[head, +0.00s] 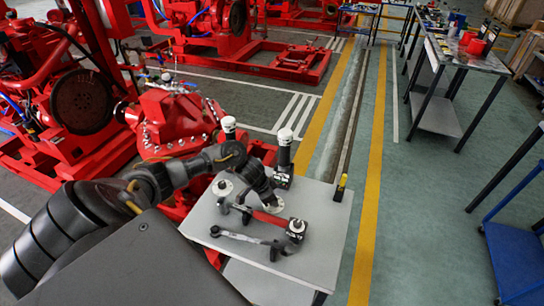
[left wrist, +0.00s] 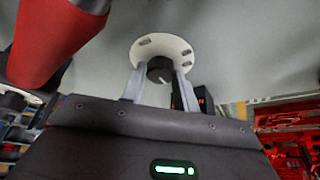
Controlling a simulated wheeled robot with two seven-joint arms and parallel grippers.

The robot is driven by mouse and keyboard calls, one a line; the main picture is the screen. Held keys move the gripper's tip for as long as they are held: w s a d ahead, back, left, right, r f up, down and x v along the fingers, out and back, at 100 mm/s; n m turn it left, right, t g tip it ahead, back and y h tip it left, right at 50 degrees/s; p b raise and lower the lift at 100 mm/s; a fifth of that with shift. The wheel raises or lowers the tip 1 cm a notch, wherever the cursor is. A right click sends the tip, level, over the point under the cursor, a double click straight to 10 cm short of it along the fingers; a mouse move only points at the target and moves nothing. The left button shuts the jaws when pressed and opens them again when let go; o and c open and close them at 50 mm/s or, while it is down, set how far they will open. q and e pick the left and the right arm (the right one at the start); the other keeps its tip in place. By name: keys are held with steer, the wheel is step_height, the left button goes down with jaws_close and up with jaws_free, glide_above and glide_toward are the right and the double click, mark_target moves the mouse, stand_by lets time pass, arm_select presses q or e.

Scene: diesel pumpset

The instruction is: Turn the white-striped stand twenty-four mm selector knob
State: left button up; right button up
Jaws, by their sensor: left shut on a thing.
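The selector knob (left wrist: 160,70) is a short black cylinder with a white line on its face. It sits at the centre of a round white slotted plate (left wrist: 165,48), seen in the left wrist view. My left gripper (left wrist: 160,80) is shut on the knob, with one grey finger on each side of it. In the head view my left gripper (head: 268,198) reaches down to the grey table, and the rim of the white plate (head: 275,208) shows beside it. The knob is hidden there behind the gripper. My right gripper is in neither view.
White-topped posts (head: 284,142) stand behind. A yellow-black piece (head: 341,186) stands at the right edge. Red pumpsets (head: 170,125) fill the left.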

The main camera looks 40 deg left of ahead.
arm_select(q)
steer(key=shift+w+a+m+h, duration=0.1)
steer(key=shift+m+h, duration=0.2)
steer(key=shift+m, duration=0.7)
steer(key=m+g+h, duration=0.1)
steer(key=m, duration=0.1)
steer(key=shift+w+m+b, duration=0.1)
steer(key=shift+m+b, duration=0.2)
steer(key=shift+b, duration=0.1)
steer(key=m+g+b, duration=0.1)
steer(key=m, duration=0.1)
steer(key=m+b, duration=0.1)
steer(key=m, duration=0.1)
steer(key=shift+a+m+g+h+b, duration=0.1)
steer(key=shift+m+g+h+b, duration=0.2)
steer(key=shift+m+g, duration=0.1)
steer(key=o, duration=1)
steer(key=shift+r, duration=0.1)
